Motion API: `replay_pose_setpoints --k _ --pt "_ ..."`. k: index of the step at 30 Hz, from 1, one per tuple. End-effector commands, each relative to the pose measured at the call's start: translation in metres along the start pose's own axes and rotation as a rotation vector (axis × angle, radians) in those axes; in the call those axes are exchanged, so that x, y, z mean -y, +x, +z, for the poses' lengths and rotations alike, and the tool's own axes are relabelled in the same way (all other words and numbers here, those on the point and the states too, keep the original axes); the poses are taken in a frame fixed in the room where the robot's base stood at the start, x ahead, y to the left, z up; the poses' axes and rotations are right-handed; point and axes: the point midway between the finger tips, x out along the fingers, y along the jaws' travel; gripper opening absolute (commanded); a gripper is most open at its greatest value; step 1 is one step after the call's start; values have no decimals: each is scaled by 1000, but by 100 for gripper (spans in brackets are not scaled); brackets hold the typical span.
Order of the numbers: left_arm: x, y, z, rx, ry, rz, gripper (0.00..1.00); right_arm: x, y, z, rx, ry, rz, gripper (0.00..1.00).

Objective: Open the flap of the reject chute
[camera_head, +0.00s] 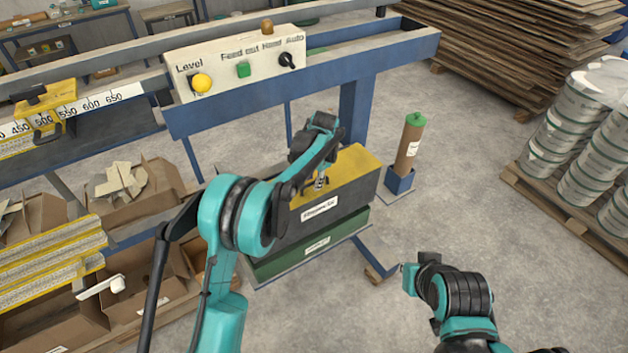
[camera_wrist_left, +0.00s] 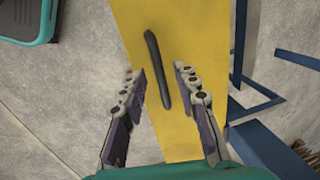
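A dark box with a yellow top, which I take for the reject chute flap (camera_head: 357,160), stands below the machine beam and carries a white label. My left gripper (camera_head: 320,182) is above the yellow top, pointing down. In the left wrist view the yellow top (camera_wrist_left: 200,25) carries a dark bar handle (camera_wrist_left: 152,50). The left fingers (camera_wrist_left: 158,76) are open, one on each side of the bar, apart from it in the picture. Their height above it is hard to judge. My right arm is at the lower right in the head view; its fingers do not show.
A green box (camera_head: 300,258) sits under the dark one. A brown tube (camera_head: 408,145) with a green cap stands in a blue holder to the right. The control panel (camera_head: 240,62) is above. Cardboard boxes (camera_head: 140,270) lie at left. Stacked buckets (camera_head: 580,140) stand far right.

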Motion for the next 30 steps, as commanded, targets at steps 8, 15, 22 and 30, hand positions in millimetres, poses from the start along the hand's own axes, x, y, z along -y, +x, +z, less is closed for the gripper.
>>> replay_pose_setpoints --k 8,15,22,30 --pt "0 -1 0 0 0 0 0 0 0 0 0 0 0 0" --pt "1 -2 0 0 -1 4 0 0 -1 -1 0 0 0 0" --pt "8 -11 0 0 -3 69 0 0 -11 -8 0 0 0 0" --pt "28 -31 0 0 -2 124 0 0 -30 -22 0 0 0 0"
